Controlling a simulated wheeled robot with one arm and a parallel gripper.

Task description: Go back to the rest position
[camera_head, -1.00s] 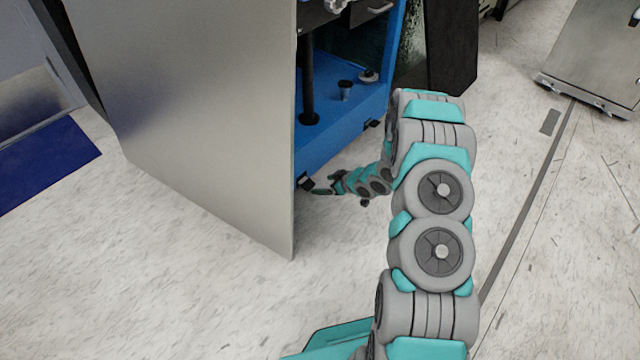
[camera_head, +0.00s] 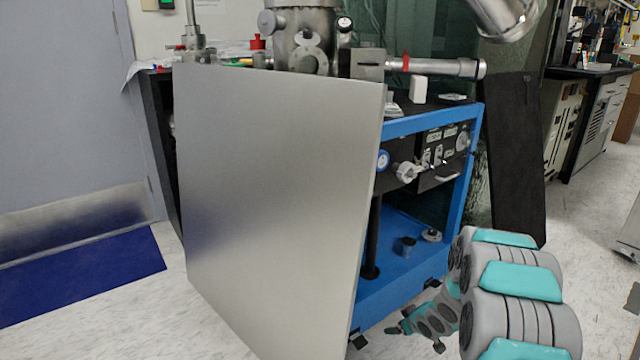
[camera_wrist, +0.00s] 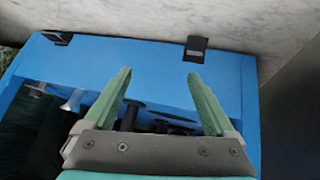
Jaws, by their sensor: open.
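My gripper (camera_wrist: 158,74) is open in the wrist view, with two green fingers spread apart and nothing between them. Behind the fingers is the blue frame (camera_wrist: 160,57) of the vacuum cart, with black feet at its edge. In the head view my gripper (camera_head: 394,330) is small and low, near the floor beside the lower corner of the blue cart frame (camera_head: 400,292). I cannot tell there whether it touches the frame. My grey and teal arm (camera_head: 515,285) bends down at the lower right and hides part of the floor.
A large metal panel (camera_head: 275,200) stands against the cart's left side. Vacuum chamber parts (camera_head: 305,40) sit on top. A dark panel (camera_head: 515,150) leans behind the cart. A blue mat (camera_head: 80,275) lies at left. Open floor (camera_head: 590,270) shows at right.

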